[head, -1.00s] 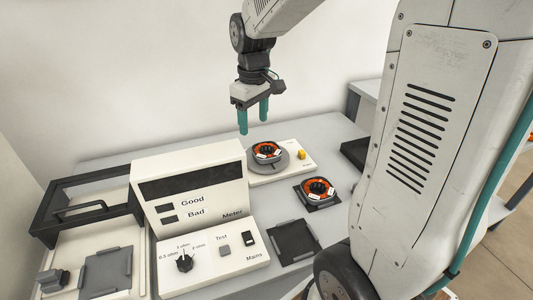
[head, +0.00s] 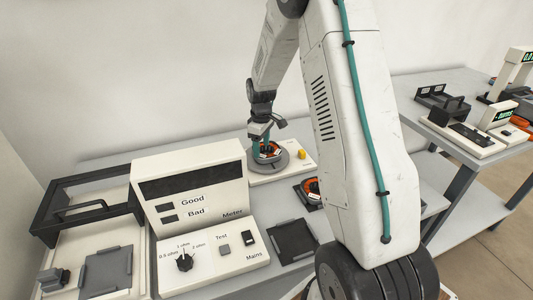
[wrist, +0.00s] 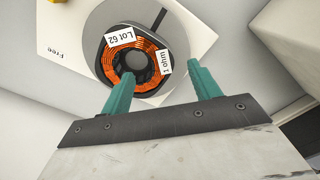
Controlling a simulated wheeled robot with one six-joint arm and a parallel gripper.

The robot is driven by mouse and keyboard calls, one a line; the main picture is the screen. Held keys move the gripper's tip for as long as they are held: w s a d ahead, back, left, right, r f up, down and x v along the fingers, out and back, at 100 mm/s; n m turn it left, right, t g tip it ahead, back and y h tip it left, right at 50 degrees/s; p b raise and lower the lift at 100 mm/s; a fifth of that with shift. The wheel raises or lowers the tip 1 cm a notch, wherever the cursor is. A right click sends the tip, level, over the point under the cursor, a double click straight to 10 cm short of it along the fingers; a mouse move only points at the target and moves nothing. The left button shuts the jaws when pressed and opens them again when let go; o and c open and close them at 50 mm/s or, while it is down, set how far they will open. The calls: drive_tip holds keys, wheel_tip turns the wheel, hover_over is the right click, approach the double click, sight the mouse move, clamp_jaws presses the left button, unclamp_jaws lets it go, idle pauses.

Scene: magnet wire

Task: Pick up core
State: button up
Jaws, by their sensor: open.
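An orange-wound core (head: 273,156) sits on a grey round disc on a white device at the back of the bench. In the wrist view the core (wrist: 113,62) has an orange winding, a black centre and white labels reading "Lot 62" and "1 ohm". My gripper (head: 264,146) is down at this core. In the wrist view its teal fingers (wrist: 160,72) are spread and empty, their tips by the core's near side; whether they touch it I cannot tell. A second orange core (head: 311,187) lies on a dark pad, partly hidden by my arm.
The meter box (head: 195,185) stands left of the disc device (head: 295,169). An empty dark pad (head: 293,242) lies in front. A yellow button (head: 302,154) is right of the core. A black-handled fixture (head: 85,205) is at far left. Another table with devices is at right.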

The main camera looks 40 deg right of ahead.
sight(262, 155)
wheel_tip(262, 155, down, 3)
drive_tip(key=shift+s+f, duration=0.1)
clamp_jaws()
drive_tip(key=shift+r, duration=0.2)
